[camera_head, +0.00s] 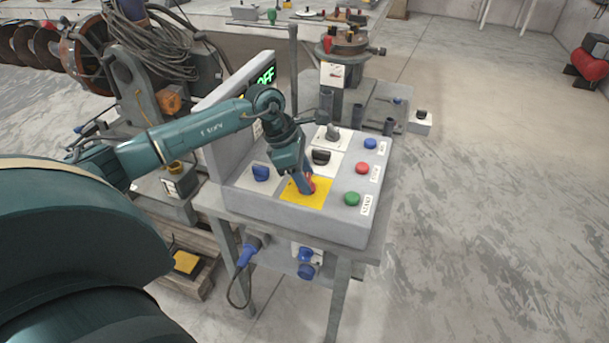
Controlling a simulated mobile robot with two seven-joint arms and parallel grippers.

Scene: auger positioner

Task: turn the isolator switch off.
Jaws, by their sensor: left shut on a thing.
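The isolator switch is a red knob (311,184) on a yellow square plate (308,198) on the grey control box (337,215). My left gripper (306,187) reaches down onto it from above and is shut on the red knob. The fingers hide much of the knob, so its exact angle is hard to tell. A display (266,76) on the box's upright panel shows green letters reading "OFF", partly cut by my arm. My right gripper is not in view.
Close around the gripper are a blue knob (261,173), a black knob (321,156) and a grey lever (332,133). Blue (370,143), red (362,168) and green (351,199) buttons line the right side.

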